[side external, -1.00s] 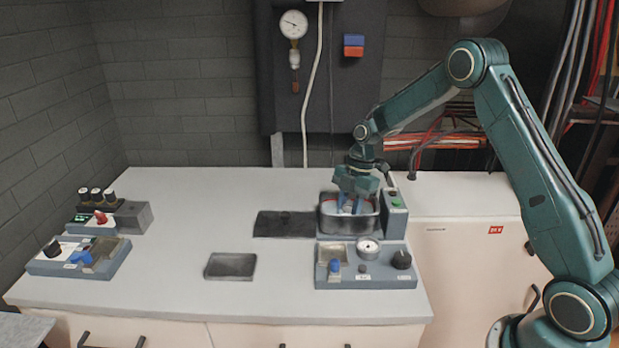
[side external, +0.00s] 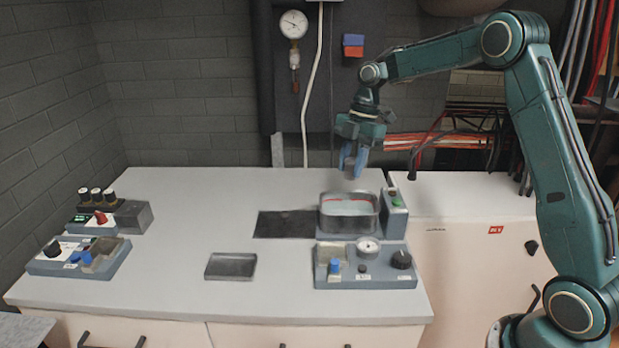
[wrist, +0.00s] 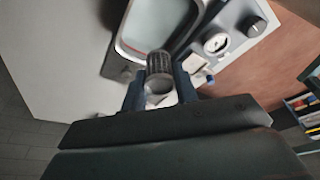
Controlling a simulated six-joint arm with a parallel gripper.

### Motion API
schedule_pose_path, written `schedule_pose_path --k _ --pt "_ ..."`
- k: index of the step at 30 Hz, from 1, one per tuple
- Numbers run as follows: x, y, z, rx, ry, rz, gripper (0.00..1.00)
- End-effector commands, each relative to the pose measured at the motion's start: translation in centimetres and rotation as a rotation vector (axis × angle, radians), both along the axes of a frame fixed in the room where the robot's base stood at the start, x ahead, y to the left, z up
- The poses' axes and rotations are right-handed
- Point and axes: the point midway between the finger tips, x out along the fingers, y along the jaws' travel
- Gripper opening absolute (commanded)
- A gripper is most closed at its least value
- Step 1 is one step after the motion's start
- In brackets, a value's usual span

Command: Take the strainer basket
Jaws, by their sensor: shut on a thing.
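My gripper (side external: 353,160) is raised above the metal tank (side external: 348,222) at the back right of the bench. Its blue fingers are shut on the strainer basket (wrist: 159,70), a small grey mesh cylinder seen between the fingers in the wrist view. In the side view the fingers mostly hide the basket. It hangs clear of the tank, which also shows in the wrist view (wrist: 118,52). The tank holds pale liquid and a red line runs along its inside.
A panel with a gauge and knobs (side external: 366,278) sits in front of the tank. A dark flat mat (side external: 284,224) lies left of it, and a shallow grey tray (side external: 231,267) nearer the front. Control boxes (side external: 80,264) stand at the left.

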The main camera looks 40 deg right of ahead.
Motion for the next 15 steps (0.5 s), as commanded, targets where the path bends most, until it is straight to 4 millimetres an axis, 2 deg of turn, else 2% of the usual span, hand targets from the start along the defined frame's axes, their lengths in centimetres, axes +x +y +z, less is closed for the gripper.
schedule_pose_path --k 1,6,15 --pt "0.0 -0.1 1.4 -0.004 -0.004 0.001 0.07" --pt "0.0 -0.1 3.9 -0.003 -0.002 0.001 0.07" --pt "0.0 0.0 5.8 0.002 0.000 -0.001 0.07"
